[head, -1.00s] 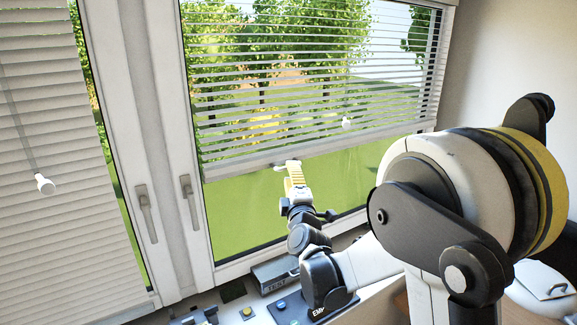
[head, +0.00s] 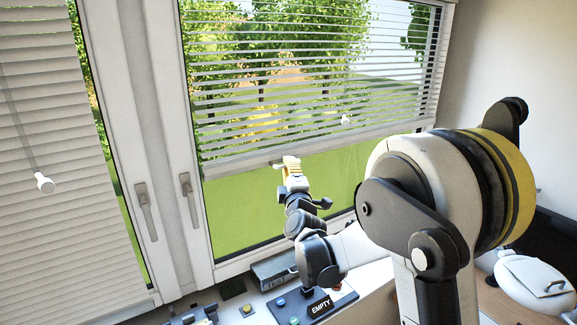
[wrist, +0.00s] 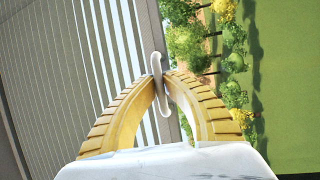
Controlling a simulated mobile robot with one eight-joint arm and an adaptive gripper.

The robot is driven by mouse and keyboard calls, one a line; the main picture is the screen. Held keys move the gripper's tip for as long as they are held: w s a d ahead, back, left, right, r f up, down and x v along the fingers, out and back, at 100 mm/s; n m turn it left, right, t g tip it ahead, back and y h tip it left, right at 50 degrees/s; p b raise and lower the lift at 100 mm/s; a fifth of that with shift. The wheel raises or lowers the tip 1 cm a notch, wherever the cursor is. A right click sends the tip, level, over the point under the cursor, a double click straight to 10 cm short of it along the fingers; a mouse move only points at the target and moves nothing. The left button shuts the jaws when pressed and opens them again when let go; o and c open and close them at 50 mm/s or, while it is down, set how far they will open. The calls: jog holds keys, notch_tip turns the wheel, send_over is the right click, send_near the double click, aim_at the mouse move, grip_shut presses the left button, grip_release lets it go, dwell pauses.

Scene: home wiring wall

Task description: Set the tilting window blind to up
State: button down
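The tilting window blind (head: 310,75) hangs in the right window, partway down, with its slats open so that trees show between them. Its bottom rail (head: 235,168) runs above a clear strip of glass. My gripper (head: 290,160) is at this rail, left of its middle. In the wrist view, the yellow fingertips of my gripper (wrist: 161,80) close on a thin white handle (wrist: 161,112) at the rail, one finger on each side. The slats (wrist: 75,60) look tilted open there too. The far side of the handle is hidden.
A second blind (head: 50,200) with closed slats covers the left window. White pull knobs hang at the left blind (head: 45,183) and the right blind (head: 346,120). Window handles (head: 190,200) stick out between the windows.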

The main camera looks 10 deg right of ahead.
notch_tip(320, 180, up, 45)
jog(key=p, duration=2)
jog(key=shift+w+p, duration=0.15)
jog(key=shift+p, duration=0.15)
jog(key=c, duration=1.5)
grip_release()
jog(key=shift+s, duration=0.25)
jog(key=shift+f, duration=0.1)
